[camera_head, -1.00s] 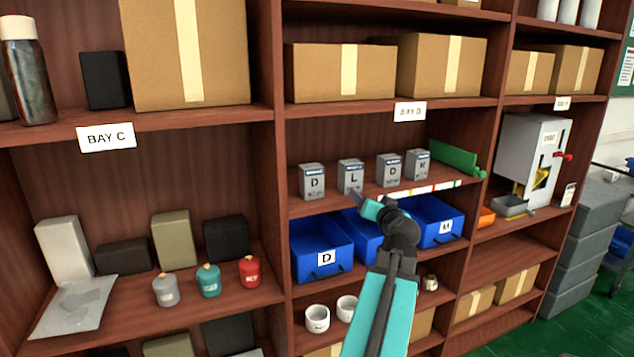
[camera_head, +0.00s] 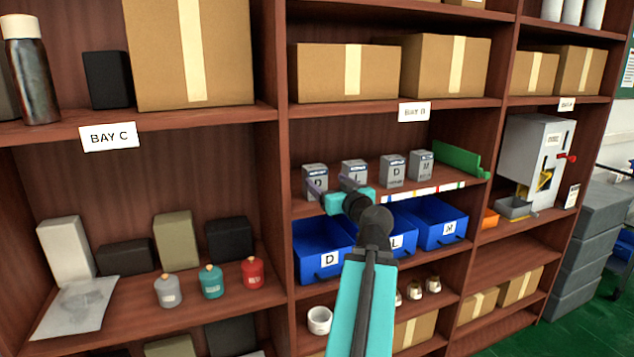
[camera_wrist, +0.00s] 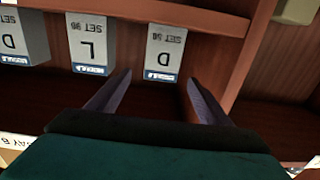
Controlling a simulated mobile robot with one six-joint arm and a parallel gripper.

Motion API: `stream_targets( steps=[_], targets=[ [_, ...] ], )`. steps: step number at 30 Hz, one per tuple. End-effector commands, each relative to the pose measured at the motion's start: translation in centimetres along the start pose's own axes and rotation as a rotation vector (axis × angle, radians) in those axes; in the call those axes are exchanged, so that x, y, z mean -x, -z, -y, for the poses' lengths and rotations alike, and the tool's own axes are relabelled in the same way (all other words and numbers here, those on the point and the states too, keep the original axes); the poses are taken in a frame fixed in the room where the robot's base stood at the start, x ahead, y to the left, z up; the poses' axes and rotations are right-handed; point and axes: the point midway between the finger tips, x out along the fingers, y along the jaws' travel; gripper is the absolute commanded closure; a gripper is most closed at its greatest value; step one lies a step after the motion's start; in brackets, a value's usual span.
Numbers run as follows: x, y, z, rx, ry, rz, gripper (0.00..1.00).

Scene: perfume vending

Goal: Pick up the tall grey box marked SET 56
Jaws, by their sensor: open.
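The grey box marked D and SET 56 (camera_wrist: 164,52) appears upside down in the wrist view, upright on the shelf, between the lines of my fingers and a little beyond their tips. In the head view it is the leftmost grey box (camera_head: 316,172), partly covered by a finger. My gripper (camera_head: 329,186) is open and empty in front of the shelf; its two fingers (camera_wrist: 157,82) are spread in the wrist view. A grey box marked L (camera_head: 354,168) stands beside the SET 56 box, with a gap; its number looks like 90 or 96.
Two more grey boxes, D (camera_head: 392,172) and M (camera_head: 421,166), stand farther right. A green object (camera_head: 458,159) lies at the shelf's right end. Blue bins (camera_head: 319,263) sit below. A wooden upright (camera_wrist: 243,75) stands close beside the SET 56 box.

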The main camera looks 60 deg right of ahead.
Motion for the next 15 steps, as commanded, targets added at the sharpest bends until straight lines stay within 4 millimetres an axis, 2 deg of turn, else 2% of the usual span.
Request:
stream_targets(
  steps=[10, 15],
  targets=[
    [-1.6, 0.0, 0.6, -0.002, -0.012, -0.006, 0.27],
    [-3.5, -0.1, 0.6, -0.002, -0.012, -0.008, 0.27]
  ],
)
